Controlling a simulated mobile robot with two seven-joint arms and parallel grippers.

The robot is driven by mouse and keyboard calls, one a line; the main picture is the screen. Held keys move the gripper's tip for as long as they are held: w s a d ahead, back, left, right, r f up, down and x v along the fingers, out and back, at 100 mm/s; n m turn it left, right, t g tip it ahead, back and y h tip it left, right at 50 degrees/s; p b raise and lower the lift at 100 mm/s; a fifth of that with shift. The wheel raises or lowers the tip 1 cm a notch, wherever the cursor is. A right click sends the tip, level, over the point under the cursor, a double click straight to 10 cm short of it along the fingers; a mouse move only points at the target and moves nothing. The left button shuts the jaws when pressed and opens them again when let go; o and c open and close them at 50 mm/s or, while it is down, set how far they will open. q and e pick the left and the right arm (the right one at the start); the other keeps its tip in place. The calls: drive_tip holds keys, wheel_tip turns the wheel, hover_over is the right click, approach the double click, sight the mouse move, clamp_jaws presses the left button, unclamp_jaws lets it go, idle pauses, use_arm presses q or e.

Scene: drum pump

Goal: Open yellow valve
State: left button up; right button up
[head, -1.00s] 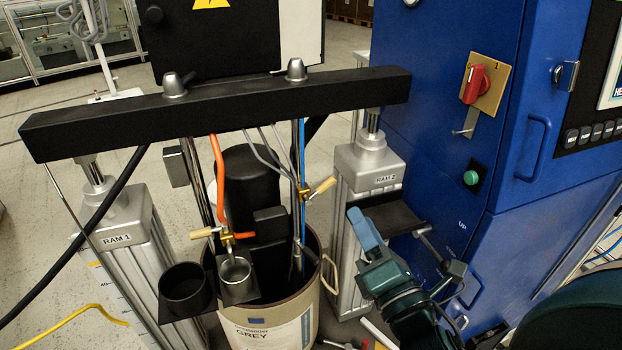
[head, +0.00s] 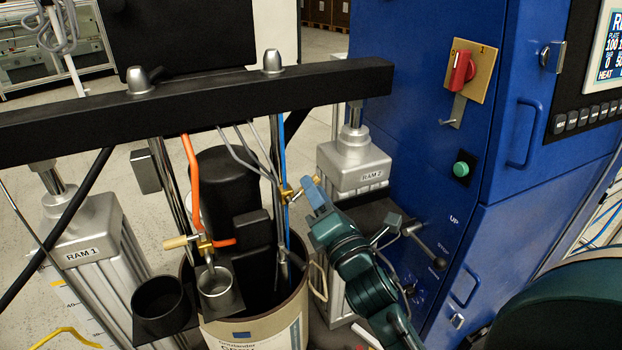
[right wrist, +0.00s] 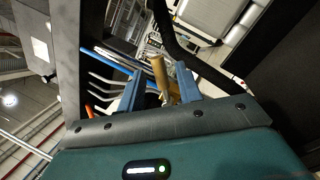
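Two brass valves with pale yellow handles stand over the drum. The right valve (head: 286,192) is on the blue line, and its handle is mostly hidden behind my right gripper (head: 316,194). The left valve (head: 203,243) is by the orange hose, its handle (head: 178,242) pointing left. In the right wrist view, my right gripper (right wrist: 160,88) has its two blue fingers apart. A yellow handle (right wrist: 158,74) shows in the gap between them, with room at the sides; whether it touches a finger I cannot tell. My left gripper is not in view.
A black crossbeam (head: 200,98) spans above the drum (head: 262,330), between two rams. Two black-framed cups (head: 160,297) hang at the drum's front left. The blue cabinet (head: 420,130) with red switch and green button stands close on the right.

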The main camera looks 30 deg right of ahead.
drive_tip(key=shift+x, duration=1.4)
drive_tip(key=shift+c, duration=0.3)
clamp_jaws()
